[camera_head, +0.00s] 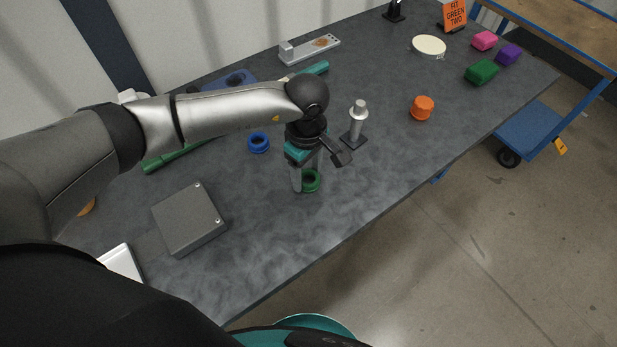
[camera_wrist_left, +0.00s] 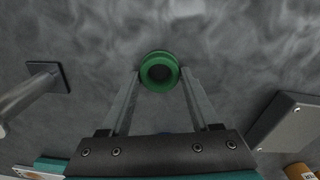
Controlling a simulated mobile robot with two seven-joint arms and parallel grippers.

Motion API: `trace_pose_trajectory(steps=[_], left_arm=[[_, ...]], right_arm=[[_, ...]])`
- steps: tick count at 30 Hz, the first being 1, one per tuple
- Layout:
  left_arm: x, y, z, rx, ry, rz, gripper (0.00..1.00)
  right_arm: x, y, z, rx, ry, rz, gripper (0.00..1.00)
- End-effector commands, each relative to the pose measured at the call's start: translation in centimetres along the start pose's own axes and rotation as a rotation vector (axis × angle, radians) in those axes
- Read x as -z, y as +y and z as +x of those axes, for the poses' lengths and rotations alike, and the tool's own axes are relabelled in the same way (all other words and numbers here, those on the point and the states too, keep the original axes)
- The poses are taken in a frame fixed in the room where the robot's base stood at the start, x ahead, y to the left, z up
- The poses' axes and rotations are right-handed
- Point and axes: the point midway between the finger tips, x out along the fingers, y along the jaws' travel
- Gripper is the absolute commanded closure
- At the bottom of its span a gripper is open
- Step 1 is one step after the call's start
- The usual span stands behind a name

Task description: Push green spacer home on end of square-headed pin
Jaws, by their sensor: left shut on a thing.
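The green spacer (camera_head: 312,181) is a short ring with a dark bore, low over the table near its front edge. My left gripper (camera_head: 306,186) points down and is shut on it, one finger on each side. In the left wrist view the spacer (camera_wrist_left: 160,58) sits between the fingertips (camera_wrist_left: 160,76), bore facing the camera. Whether it touches the table I cannot tell. The metal pin (camera_head: 357,122) stands upright on its dark square head, right of and behind the gripper, with its upper end bare. It also shows at the left of the wrist view (camera_wrist_left: 30,90). My right gripper is not in view.
A blue ring (camera_head: 258,142) lies left of the gripper, and a grey box (camera_head: 190,218) further left. An orange cap (camera_head: 422,107) stands right of the pin. An orange sign (camera_head: 453,15) reads "FIT GREEN TWO". The table between spacer and pin looks clear.

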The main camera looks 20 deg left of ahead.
Motion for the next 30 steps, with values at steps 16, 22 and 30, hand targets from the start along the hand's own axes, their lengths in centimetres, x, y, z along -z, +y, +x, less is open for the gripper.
trace_pose_trajectory(steps=[16,22,30], left_arm=[[0.1,0.1,-3.1,-0.003,0.001,0.0,0.91],[0.1,0.2,-8.5,-0.007,0.002,0.001,0.91],[0.1,0.1,-15.8,-0.006,0.001,0.0,0.91]], right_arm=[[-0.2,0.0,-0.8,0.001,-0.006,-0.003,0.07],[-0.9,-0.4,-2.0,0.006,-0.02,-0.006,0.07],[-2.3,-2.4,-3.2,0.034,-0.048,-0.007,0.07]])
